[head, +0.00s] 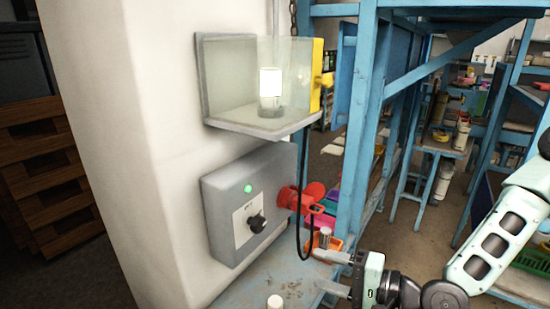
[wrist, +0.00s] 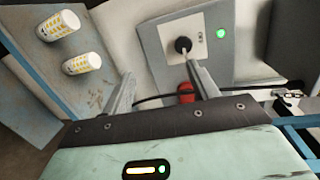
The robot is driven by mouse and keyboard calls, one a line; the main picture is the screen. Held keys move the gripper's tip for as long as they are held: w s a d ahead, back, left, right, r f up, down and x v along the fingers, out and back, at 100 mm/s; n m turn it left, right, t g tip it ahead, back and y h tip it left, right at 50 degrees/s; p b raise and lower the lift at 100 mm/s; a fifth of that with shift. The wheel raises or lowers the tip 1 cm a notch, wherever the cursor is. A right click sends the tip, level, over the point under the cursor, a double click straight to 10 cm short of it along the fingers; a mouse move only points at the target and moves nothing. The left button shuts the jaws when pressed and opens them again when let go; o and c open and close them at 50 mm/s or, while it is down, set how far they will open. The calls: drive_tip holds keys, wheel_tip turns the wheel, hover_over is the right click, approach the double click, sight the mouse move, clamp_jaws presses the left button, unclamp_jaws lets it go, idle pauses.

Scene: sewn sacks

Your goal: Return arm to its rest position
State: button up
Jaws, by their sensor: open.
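My gripper (head: 318,269) is at the lower right of the head view, in front of the wall box and above the blue bench. Its two fingers are apart with nothing between them. In the wrist view the fingers (wrist: 157,72) are also spread and empty; the right one overlaps the box face near the knob, and I cannot tell whether it touches. My arm (head: 495,245) reaches in from the right edge.
The grey box (head: 222,222) has a black knob (head: 257,223), lit green lamp (head: 248,188) and red connector (head: 310,197). A clear enclosure (head: 230,75) above holds a glowing lamp (head: 270,85). Blue posts (head: 365,110) stand close by.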

drive_tip(key=s+f+n+g+h+b, duration=0.2)
drive_tip(key=s+f+n+g+h, duration=0.3)
drive_tip(key=f+n+g+h, duration=0.3)
drive_tip(key=s+r+n+g+h+b, duration=0.1)
drive_tip(key=s+r+n+h+b, duration=0.2)
drive_tip(key=s+r, duration=0.9)
drive_tip(key=s+d+n+h, duration=0.1)
drive_tip(key=s+n+h, duration=0.1)
drive_tip(key=n, duration=0.2)
drive_tip(key=shift+r, duration=0.4)
